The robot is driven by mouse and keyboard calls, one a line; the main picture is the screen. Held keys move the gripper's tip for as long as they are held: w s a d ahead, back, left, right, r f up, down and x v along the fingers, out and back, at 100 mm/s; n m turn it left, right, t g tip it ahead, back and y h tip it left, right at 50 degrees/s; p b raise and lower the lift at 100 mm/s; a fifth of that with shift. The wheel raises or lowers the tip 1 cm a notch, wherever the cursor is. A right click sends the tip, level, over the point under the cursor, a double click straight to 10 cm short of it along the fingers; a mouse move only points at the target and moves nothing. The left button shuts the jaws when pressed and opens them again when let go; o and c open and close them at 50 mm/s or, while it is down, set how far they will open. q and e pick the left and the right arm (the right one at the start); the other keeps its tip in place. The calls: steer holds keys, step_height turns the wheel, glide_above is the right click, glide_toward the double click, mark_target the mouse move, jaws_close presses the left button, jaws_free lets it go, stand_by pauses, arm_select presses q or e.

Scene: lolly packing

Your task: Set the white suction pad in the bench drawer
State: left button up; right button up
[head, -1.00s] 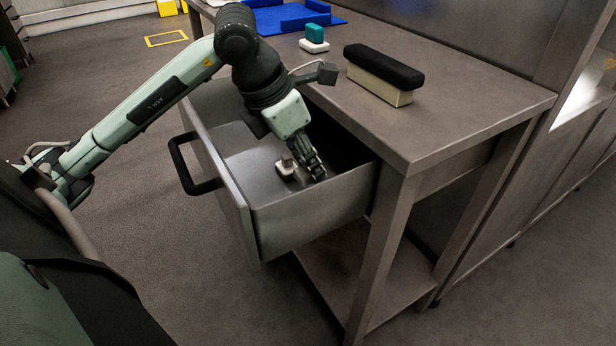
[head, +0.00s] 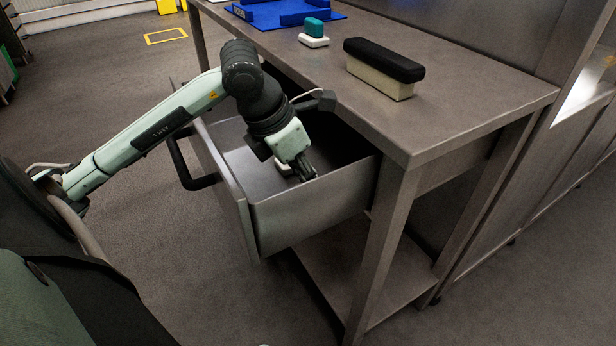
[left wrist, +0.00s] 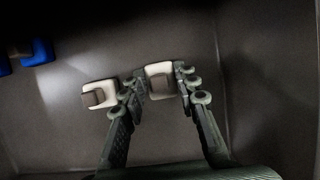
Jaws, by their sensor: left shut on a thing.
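The bench drawer (head: 312,216) is pulled open, and my left gripper (head: 306,170) reaches down inside it. In the left wrist view my left gripper (left wrist: 162,88) is shut on a white pad (left wrist: 160,69) with a grey-brown square top, which I take as the white suction pad. A second, similar white pad (left wrist: 99,94) lies beside the fingers to the left, apart from the held one. In the head view a white pad (head: 283,166) shows partly behind the gripper; the held one is hidden. Whether the held pad touches the drawer floor I cannot tell. My right gripper is out of view.
On the bench top (head: 470,100) stand a black-topped cream block (head: 384,69), a teal-topped white pad (head: 313,37) and a blue tray (head: 265,19). Blue pieces (left wrist: 40,52) show at the wrist view's upper left. The drawer handle (head: 186,170) sticks out left.

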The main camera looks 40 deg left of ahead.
arm_select(q)
steer(key=o, duration=0.8)
steer(key=shift+c, duration=0.2)
steer(key=shift+o, duration=1.4)
steer(key=shift+r+p, duration=0.2)
steer(key=shift+p, duration=0.1)
steer(key=shift+s+a+r, duration=0.1)
steer(key=shift+r, duration=0.25)
steer(key=v, duration=1.1)
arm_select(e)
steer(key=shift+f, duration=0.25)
arm_select(q)
steer(key=shift+s, duration=0.15)
